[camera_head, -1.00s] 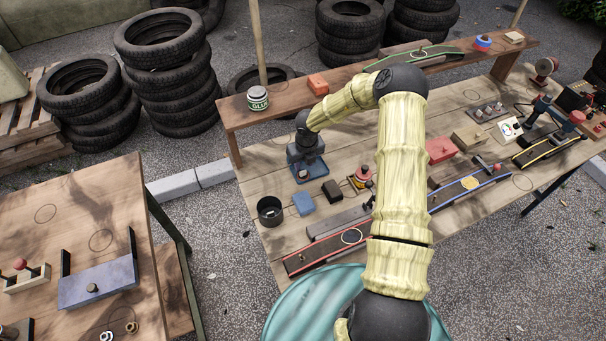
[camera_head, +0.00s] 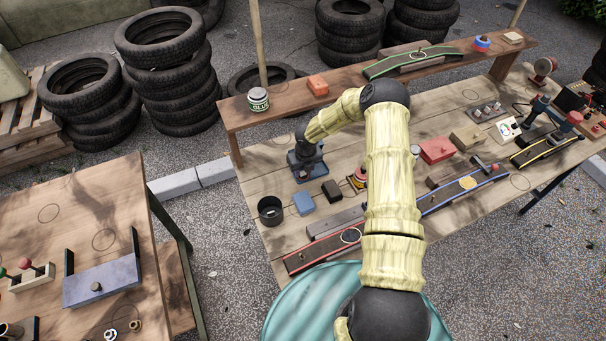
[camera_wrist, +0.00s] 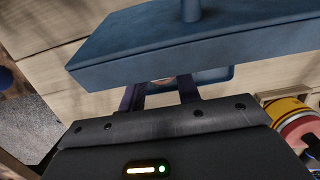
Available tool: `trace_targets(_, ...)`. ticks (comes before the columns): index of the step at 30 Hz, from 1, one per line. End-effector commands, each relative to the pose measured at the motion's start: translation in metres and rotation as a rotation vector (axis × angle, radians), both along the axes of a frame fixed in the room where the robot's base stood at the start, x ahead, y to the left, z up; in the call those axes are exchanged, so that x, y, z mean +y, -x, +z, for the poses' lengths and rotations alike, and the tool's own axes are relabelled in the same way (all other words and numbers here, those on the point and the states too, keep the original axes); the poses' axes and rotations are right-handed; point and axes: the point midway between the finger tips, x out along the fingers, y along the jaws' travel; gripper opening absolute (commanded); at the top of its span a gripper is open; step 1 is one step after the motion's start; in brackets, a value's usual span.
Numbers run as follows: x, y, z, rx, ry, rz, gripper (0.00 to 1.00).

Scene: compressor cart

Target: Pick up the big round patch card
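My gripper (camera_head: 307,150) is at the left part of the work table, low over a small blue tray (camera_head: 313,176). In the wrist view its two dark fingers (camera_wrist: 161,92) stand apart. A blue slab with a round post (camera_wrist: 190,45) crosses in front of the fingertips and hides their ends. Behind it, part of a blue tray (camera_wrist: 212,76) shows, with a small pinkish-brown patch of something (camera_wrist: 161,80) between the fingers. I cannot make out the big round patch card for certain.
A black cup (camera_head: 270,210), a light blue block (camera_head: 303,203) and a dark block (camera_head: 331,190) stand nearby. A red-and-yellow round object (camera_wrist: 292,115) is close at the right in the wrist view. A raised shelf (camera_head: 290,108) runs behind, with a glue tin (camera_head: 258,99).

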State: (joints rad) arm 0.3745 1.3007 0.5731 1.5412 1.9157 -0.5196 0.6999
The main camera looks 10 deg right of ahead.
Motion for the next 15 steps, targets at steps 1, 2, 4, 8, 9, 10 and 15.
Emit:
trace_targets(1,0.0,0.0,0.0001,0.0,0.0,0.0,0.33)
trace_targets(2,0.0,0.0,0.0002,0.0,0.0,0.0,0.33)
trace_targets(4,0.0,0.0,0.0002,0.0,0.0,0.0,0.33)
trace_targets(8,0.0001,0.0001,0.0002,0.0,0.0,0.0,0.09)
trace_targets(9,0.0001,0.0001,0.0002,0.0,0.0,0.0,0.01)
trace_targets(10,0.0,0.0,0.0003,0.0,0.0,0.0,0.0)
trace_targets(15,0.0,0.0001,0.0003,0.0,0.0,0.0,0.0)
